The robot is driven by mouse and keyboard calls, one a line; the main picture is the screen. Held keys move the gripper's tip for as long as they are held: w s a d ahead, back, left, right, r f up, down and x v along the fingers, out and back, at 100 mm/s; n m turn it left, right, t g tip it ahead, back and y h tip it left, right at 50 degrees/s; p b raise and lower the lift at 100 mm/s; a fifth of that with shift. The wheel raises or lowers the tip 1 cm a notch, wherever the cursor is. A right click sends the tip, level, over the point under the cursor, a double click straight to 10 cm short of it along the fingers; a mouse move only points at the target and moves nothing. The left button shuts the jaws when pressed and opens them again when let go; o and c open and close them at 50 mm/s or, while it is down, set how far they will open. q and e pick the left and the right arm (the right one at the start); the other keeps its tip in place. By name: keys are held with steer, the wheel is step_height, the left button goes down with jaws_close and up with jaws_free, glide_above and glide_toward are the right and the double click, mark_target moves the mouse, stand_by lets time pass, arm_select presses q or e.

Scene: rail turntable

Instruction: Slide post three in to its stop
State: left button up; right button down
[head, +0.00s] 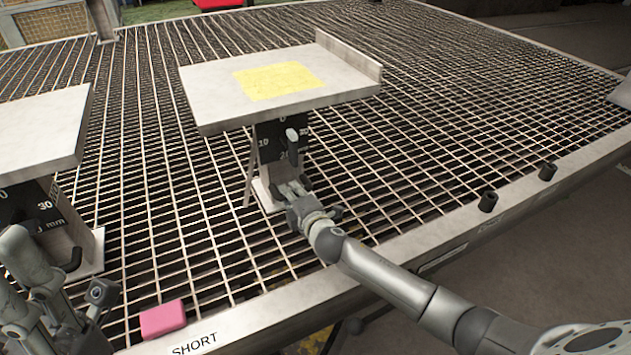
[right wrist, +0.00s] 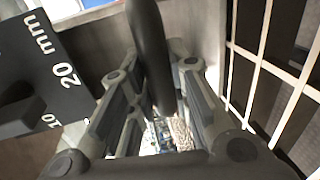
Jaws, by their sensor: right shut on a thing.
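A post with a flat grey plate (head: 205,100) on top, bearing a yellow patch (head: 278,80), stands on the grating in the head view. Its black scale block (head: 268,142) carries white numbers; in the right wrist view the scale (right wrist: 68,85) reads 10 and 20 mm. My right gripper (head: 292,188) is low at the front of this post, shut on a dark upright handle (right wrist: 150,50) that passes between its fingers. No post number is legible, so I cannot tell if this is post three. My left gripper (head: 62,300) is at the lower left; its fingertips are unclear.
A second post with a similar plate (head: 40,130) stands at the left, near my left gripper. A pink block (head: 163,319) lies by the front rim marked SHORT. Two short dark tubes (head: 488,201) stand at the right rim. Open grating (head: 440,110) lies to the right.

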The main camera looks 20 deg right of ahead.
mark_target(281, 200)
steer(key=shift+s+a+f, duration=0.1)
steer(key=shift+s+a, duration=0.1)
steer(key=shift+a, duration=1.2)
steer(key=c, duration=1.5)
jaws_free()
steer(key=shift+a, duration=0.1)
steer(key=shift+o, duration=0.9)
steer(key=shift+w+a, duration=0.15)
steer(key=shift+d, duration=0.25)
steer(key=shift+s, duration=0.35)
steer(key=a+v, duration=0.1)
steer(key=v, duration=1)
steer(key=shift+d+r, duration=0.25)
steer(key=shift+d, duration=0.1)
steer(key=shift+s+f, duration=0.1)
steer(key=shift+s, duration=0.1)
